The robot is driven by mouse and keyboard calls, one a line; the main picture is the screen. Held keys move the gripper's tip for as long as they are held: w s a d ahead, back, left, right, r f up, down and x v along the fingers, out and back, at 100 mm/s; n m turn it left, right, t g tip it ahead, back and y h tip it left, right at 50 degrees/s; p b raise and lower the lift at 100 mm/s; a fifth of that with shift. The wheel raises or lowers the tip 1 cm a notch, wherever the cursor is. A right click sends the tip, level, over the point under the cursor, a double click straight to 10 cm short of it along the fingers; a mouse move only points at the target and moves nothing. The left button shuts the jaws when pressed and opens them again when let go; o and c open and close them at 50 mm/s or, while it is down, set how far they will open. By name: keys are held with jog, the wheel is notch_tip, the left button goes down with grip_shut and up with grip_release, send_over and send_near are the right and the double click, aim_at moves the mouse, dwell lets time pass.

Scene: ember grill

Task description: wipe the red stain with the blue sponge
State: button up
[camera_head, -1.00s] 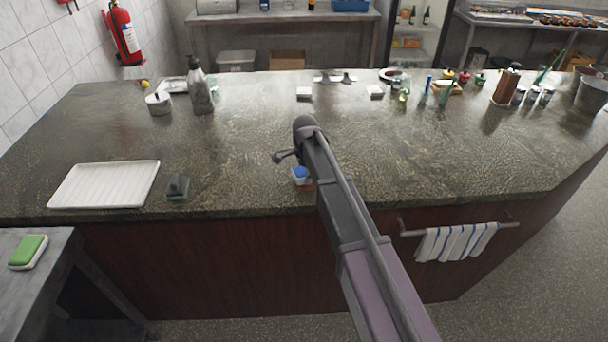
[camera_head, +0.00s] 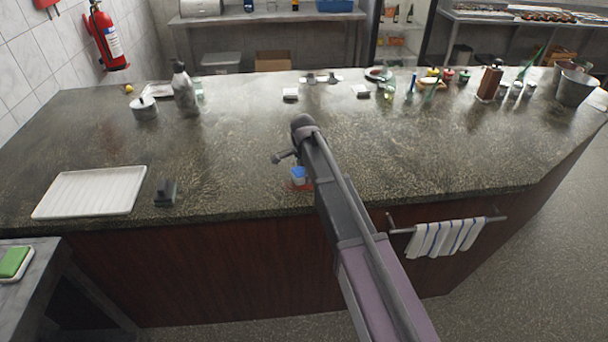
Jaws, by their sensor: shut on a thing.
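The blue sponge (camera_head: 299,173) has a blue top and a pale lower part. It is at the counter's near edge, just left of my arm. The red stain (camera_head: 294,187) shows as a small red patch at the sponge's lower edge; the sponge and my arm hide part of it. My gripper (camera_head: 292,162) is mostly hidden by my own arm, with a dark part showing just above the sponge. It is shut on the sponge. I cannot tell whether the sponge presses on the counter.
A white ribbed tray (camera_head: 92,192) and a dark block (camera_head: 166,193) lie to the left on the counter. A green sponge (camera_head: 14,262) is on the side table. A striped towel (camera_head: 443,237) hangs on the front rail. The counter's middle is clear.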

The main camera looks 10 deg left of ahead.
jog(key=shift+w+d+f, duration=0.1)
jog(key=shift+w+d, duration=0.15)
jog(key=shift+d, duration=0.65)
jog(key=shift+w+d, duration=0.2)
jog(key=shift+d, duration=0.7)
jog(key=shift+d, duration=0.15)
jog(key=shift+w+d, duration=0.3)
jog(key=shift+d, duration=0.55)
jog(key=shift+w+d, duration=0.3)
jog(key=shift+d, duration=0.55)
jog(key=shift+s, duration=0.1)
jog(key=shift+s+d+f, duration=0.1)
jog(key=shift+s+d, duration=0.1)
jog(key=shift+s, duration=0.7)
jog(key=shift+s+a, duration=0.2)
jog(key=shift+a, duration=0.75)
jog(key=shift+s+a, duration=0.2)
jog(key=shift+a, duration=0.7)
